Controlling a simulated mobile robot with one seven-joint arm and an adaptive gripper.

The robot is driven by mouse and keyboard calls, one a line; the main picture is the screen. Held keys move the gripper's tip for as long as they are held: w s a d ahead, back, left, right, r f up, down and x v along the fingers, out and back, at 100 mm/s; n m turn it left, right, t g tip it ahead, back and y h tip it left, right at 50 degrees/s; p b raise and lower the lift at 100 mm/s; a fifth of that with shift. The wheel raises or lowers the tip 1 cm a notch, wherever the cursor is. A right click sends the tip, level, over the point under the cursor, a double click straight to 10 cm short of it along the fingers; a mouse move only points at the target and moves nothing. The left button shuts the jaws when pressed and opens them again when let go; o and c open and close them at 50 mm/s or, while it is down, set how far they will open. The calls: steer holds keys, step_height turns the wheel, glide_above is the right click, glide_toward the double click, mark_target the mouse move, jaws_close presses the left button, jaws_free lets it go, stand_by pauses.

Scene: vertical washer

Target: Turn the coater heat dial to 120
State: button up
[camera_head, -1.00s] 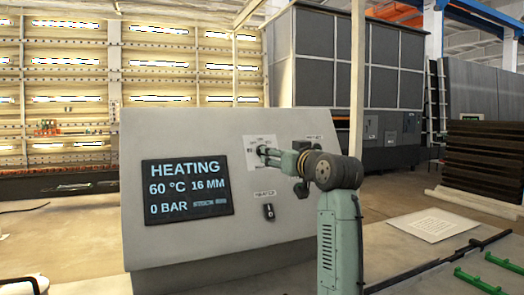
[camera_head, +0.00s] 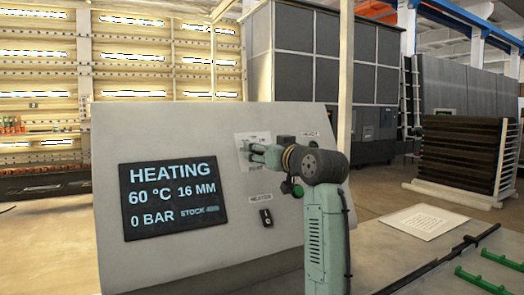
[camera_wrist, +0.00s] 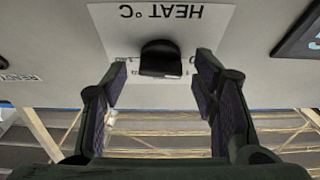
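The heat dial (camera_wrist: 160,58) is a black knob on a white plate marked "HEAT °C", which appears upside down in the wrist view. My gripper (camera_wrist: 162,82) is open, with one finger on each side of the knob and visible gaps beside it. In the head view my gripper (camera_head: 252,153) is at the white dial plate (camera_head: 242,141) on the sloped grey panel and hides the knob. The dial's pointer setting cannot be read. The screen (camera_head: 173,195) reads HEATING, 60 °C, 16 MM, 0 BAR.
A black switch (camera_head: 266,217) under a "HEATER" label sits below the dial plate. Another label (camera_head: 310,134) is partly hidden behind my arm. Green brackets (camera_head: 482,283) lie at the lower right.

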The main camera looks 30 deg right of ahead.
steer(key=c, duration=1)
steer(key=shift+a+m+h, duration=0.1)
steer(key=shift+m+h, duration=0.2)
steer(key=shift+m, duration=0.2)
steer(key=m+h, duration=0.1)
steer(key=m, duration=0.2)
steer(key=shift+w+a+m+g+h, duration=0.1)
steer(key=shift+a+m+g+h, duration=0.1)
steer(key=shift+m+g+h, duration=0.15)
steer(key=m+h, duration=0.1)
steer(key=m, duration=0.2)
steer(key=m+g+h, duration=0.1)
steer(key=m, duration=0.2)
steer(key=shift+a+r+h, duration=0.15)
steer(key=shift+a+h, duration=0.05)
steer(key=shift+h, duration=0.05)
steer(key=shift+c, duration=0.2)
steer(key=m+g, duration=0.1)
steer(key=m, duration=0.1)
steer(key=m+g+h, duration=0.1)
steer(key=m, duration=0.2)
steer(key=shift+w+a+r+g, duration=0.1)
steer(key=shift+r+g, duration=0.1)
steer(key=shift+g, duration=0.05)
steer(key=shift+r+m+g+h, duration=0.1)
steer(key=shift+m+g+h, duration=0.4)
steer(key=shift+m, duration=1.15)
steer(key=shift+g, duration=0.3)
